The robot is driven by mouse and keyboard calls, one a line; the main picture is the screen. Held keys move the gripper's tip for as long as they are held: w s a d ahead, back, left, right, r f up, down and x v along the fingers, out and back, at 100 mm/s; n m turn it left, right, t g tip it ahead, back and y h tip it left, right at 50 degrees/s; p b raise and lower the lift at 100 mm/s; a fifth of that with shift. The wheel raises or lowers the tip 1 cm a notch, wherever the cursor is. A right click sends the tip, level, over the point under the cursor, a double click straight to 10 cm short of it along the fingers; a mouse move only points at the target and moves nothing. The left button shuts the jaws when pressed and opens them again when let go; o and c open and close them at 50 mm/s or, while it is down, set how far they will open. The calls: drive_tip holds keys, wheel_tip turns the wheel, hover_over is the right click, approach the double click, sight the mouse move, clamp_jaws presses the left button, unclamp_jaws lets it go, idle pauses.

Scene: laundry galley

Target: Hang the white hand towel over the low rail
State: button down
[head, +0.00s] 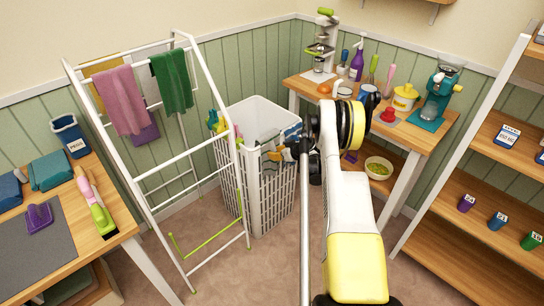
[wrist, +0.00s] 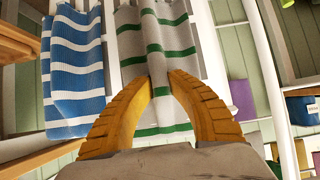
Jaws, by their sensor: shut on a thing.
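My gripper (wrist: 160,80) has its two orange fingertips closed together on a white towel with green stripes (wrist: 152,38) in the wrist view. The towel spreads up and away from the fingers. In the head view my gripper (head: 277,154) is small, at the front right of the white laundry basket (head: 262,190); the held towel is hard to make out there. The white drying rack (head: 190,152) stands to the left of the basket, with several white crossbars and a green bar low at its foot (head: 205,248).
A blue-and-white striped towel (wrist: 75,70) is beside the held one. Pink (head: 125,100) and green (head: 173,80) cloths hang high on the rack. A wooden table (head: 110,225) stands left, a bench (head: 430,125) right. Floor shows between rack and basket.

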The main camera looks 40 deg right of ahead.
sight(271, 140)
drive_tip(key=shift+r+p, duration=1.25)
drive_tip(key=shift+r, duration=2.3)
drive_tip(key=s+b, duration=0.1)
drive_tip(key=s, duration=0.6)
drive_tip(key=shift+s+d+b, duration=0.3)
drive_tip(key=shift+b, duration=0.05)
